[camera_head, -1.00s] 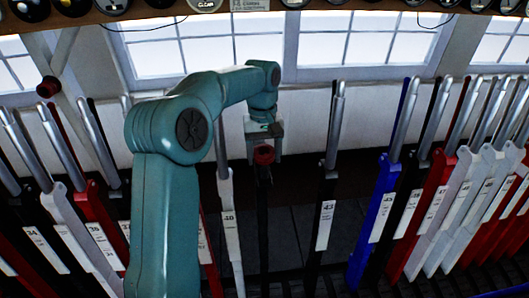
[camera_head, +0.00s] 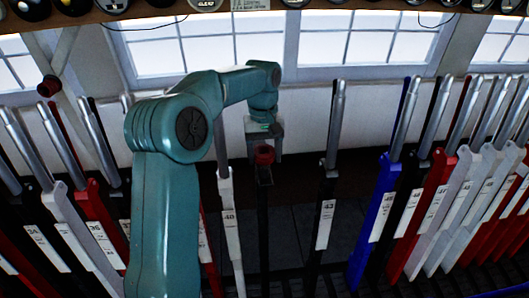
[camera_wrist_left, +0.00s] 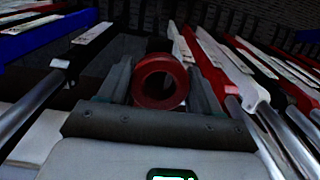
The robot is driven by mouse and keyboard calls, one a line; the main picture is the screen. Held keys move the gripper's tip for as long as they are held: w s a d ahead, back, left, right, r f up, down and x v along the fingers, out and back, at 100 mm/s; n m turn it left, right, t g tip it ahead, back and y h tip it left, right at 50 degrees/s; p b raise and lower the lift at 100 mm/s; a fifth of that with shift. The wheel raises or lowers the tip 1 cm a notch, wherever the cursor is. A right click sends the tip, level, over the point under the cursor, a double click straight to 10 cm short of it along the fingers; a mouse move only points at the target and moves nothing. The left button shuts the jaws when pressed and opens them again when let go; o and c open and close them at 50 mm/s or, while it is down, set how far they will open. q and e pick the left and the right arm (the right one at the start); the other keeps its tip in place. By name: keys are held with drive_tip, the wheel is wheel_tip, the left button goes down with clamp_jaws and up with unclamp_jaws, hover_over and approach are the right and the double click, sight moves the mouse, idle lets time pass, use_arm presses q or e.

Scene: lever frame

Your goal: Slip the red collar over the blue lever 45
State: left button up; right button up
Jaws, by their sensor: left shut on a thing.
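The red collar (camera_head: 264,155) is a short ring held at the end of my left arm. My left gripper (camera_head: 265,150) is shut on it. In the left wrist view the collar (camera_wrist_left: 160,80) sits between the two fingers of the gripper (camera_wrist_left: 161,88), its hole facing the camera. The blue lever (camera_head: 375,222) stands to the right of the gripper in the head view, with a bare silver handle (camera_head: 405,118) leaning up and right. The collar is clearly apart from it. The blue lever also shows at the upper left of the wrist view (camera_wrist_left: 30,38).
A black lever (camera_head: 325,212) with a silver handle (camera_head: 336,125) stands between the collar and the blue lever. A dark upright (camera_head: 263,215) is below the collar; whether they touch is unclear. A white lever (camera_head: 230,225) is left of it. Black and red levers crowd the right.

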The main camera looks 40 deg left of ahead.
sight(265, 170)
use_arm(q)
drive_tip(key=shift+f+b, duration=2.05)
drive_tip(key=shift+f, duration=1.25)
drive_tip(key=shift+f, duration=0.1)
drive_tip(key=o, duration=1.1)
drive_tip(key=shift+c, duration=0.2)
drive_tip(key=shift+o, duration=0.4)
